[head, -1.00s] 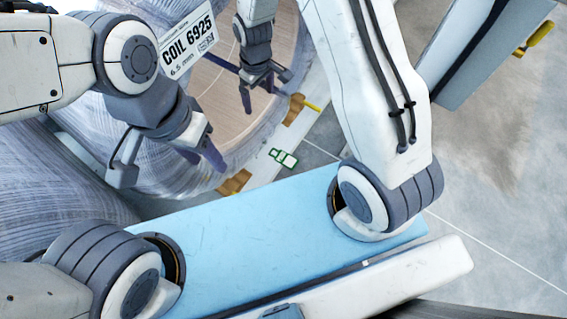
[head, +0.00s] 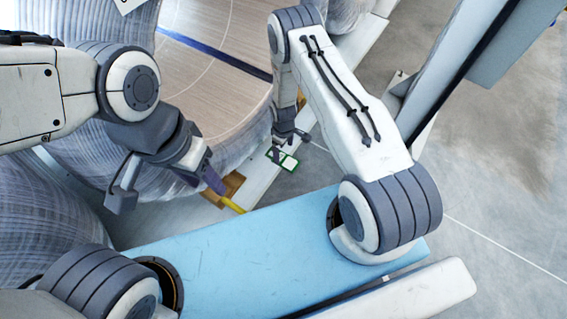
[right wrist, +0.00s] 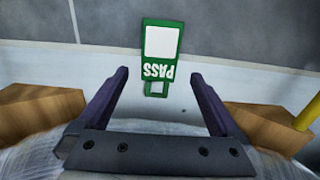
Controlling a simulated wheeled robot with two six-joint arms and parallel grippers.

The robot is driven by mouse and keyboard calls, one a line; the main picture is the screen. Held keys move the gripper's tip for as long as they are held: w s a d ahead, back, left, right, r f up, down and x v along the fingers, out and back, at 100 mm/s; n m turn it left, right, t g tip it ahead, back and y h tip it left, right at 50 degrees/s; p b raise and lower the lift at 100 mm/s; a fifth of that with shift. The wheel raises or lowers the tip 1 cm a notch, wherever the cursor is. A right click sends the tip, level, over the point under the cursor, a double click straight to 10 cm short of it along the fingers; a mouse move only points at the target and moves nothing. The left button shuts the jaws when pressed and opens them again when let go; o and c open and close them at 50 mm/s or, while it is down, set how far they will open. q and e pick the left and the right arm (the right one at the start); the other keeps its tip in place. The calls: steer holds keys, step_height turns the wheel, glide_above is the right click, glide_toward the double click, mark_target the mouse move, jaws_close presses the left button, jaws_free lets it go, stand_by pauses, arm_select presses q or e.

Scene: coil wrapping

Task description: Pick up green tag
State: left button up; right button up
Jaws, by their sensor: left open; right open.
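The green tag (head: 289,163) lies on or over the pale beam beside the large wrapped coil in the head view. In the right wrist view the green tag (right wrist: 162,45) has white panels and the word PASS, upside down. My right gripper (head: 287,146) is just above the tag in the head view and partly covers it. In the right wrist view its open jaws (right wrist: 160,76) straddle the tag's near end, with nothing between them gripped. My left gripper (head: 170,188) is open and empty, to the left of the tag, by the coil's lower edge.
The wrapped coil (head: 215,75) stands behind. Wooden blocks (head: 226,188) and a yellow piece (head: 232,205) sit at its base; blocks (right wrist: 40,105) flank the jaws in the wrist view. My blue top is in front. Grey tiled floor (head: 480,170) is open at right.

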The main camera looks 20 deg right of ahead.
mark_target(284, 160)
step_height(284, 160, down, 6)
steer(key=b, duration=0.4)
steer(key=shift+d+r, duration=0.1)
steer(key=shift+r, duration=0.25)
steer(key=c, duration=1.4)
steer(key=shift+r, duration=0.1)
